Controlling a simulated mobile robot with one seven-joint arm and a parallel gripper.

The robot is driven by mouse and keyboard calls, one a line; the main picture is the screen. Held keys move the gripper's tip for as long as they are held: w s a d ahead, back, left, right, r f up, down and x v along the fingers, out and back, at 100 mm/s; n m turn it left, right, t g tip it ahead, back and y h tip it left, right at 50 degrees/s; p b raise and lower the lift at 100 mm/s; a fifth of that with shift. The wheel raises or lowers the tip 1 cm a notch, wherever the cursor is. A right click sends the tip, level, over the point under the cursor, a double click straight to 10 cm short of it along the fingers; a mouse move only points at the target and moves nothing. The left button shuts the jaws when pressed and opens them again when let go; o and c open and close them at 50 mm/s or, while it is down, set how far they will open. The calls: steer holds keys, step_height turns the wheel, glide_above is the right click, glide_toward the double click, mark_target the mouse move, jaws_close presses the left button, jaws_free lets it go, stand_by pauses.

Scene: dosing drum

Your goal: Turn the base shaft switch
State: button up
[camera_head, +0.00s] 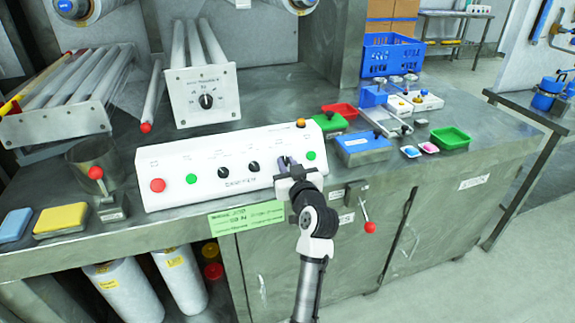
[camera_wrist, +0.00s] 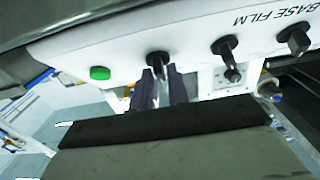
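A long white control panel (camera_head: 232,165) stands on the bench with a red button, green buttons and black rotary switches on its sloped face. My gripper (camera_head: 288,163) is at the right part of this face, over the rightmost switch, which it hides in the head view. In the wrist view a black switch (camera_wrist: 158,62) shows between the tips of my two dark fingers (camera_wrist: 161,85). I cannot tell whether the fingers press on it. Two more black switches (camera_wrist: 225,45) (camera_wrist: 296,38) are beside it, near the "BASE FILM" lettering. The switch labels are too small to read.
A green button (camera_head: 311,156) is close to the right of my gripper, and an orange button (camera_head: 300,123) is on the panel's top. A red-knobbed lever (camera_head: 369,226) sticks out from the bench front.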

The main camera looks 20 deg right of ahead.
jaws_close()
steer(key=shift+a+r+m+p, duration=0.15)
steer(key=shift+m+p, duration=0.15)
steer(key=shift+p, duration=0.15)
steer(key=m+h+p, duration=0.2)
steer(key=m+p, duration=0.1)
steer(key=shift+a+r+p, duration=0.1)
steer(key=shift+r+p, duration=0.05)
steer(key=shift+p, duration=0.2)
steer(key=m+h+p, duration=0.2)
steer(key=p, duration=0.1)
steer(key=shift+m+g, duration=0.4)
steer(key=shift+m+g+h+p, duration=0.4)
steer(key=shift+m+h+p, duration=0.1)
steer(key=shift+m+p, duration=0.4)
steer(key=shift+f, duration=0.2)
steer(key=shift+o, duration=2.1)
jaws_free()
